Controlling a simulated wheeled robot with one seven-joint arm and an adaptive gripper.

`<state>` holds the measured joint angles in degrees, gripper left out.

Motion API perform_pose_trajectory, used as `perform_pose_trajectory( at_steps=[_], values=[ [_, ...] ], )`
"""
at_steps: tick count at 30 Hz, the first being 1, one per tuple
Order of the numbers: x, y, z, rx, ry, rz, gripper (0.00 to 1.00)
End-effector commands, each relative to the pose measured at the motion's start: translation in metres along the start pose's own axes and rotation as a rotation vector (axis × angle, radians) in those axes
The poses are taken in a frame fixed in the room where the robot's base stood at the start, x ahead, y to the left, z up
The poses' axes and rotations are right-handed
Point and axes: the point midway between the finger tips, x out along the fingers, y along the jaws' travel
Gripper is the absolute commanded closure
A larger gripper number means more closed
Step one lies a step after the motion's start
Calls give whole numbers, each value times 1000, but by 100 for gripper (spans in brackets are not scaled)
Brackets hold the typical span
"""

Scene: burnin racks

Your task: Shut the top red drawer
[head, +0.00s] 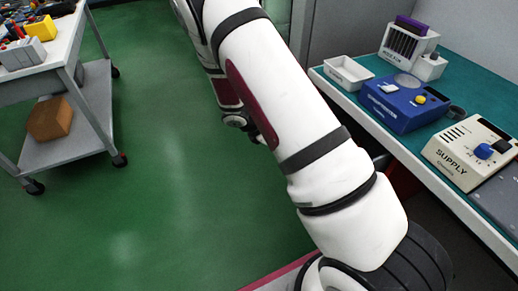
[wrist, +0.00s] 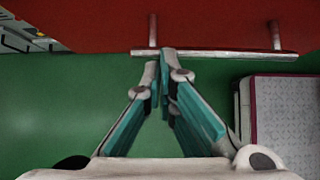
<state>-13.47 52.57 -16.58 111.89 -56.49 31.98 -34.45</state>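The red drawer (wrist: 230,25) fills the top of the wrist view as a flat red panel. Its long metal bar handle (wrist: 240,54) runs level along the panel's lower edge in the picture, on two posts. My gripper (wrist: 163,58) points at the handle with its teal-sided fingers drawn together. The fingertips overlap the handle's left part in the picture; I cannot tell whether they touch it. Nothing shows between the fingers. In the head view a bit of red (head: 403,180) shows under the bench behind my arm. My gripper is not visible there. How far the drawer stands out cannot be told.
A green-topped bench (head: 470,100) at right carries a white tray (head: 348,73), a blue device (head: 408,103) and a cream supply unit (head: 468,152). A grey wheeled cart (head: 75,130) with a brown box (head: 49,119) stands at left. Open green floor (head: 170,200) lies between.

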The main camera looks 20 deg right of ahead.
Motion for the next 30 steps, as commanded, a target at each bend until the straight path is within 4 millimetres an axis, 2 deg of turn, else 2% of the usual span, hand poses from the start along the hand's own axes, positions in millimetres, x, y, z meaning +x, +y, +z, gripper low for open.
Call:
perform_pose_trajectory(
  at_steps=[1,6,15,21,30],
  values=[
    [11,-1,12,3,-1,-3,100],
    [39,0,47,3,0,-2,100],
    [76,0,91,1,1,-1,100],
    [88,0,106,0,1,0,100],
    [92,1,112,-1,0,1,100]
  ],
)
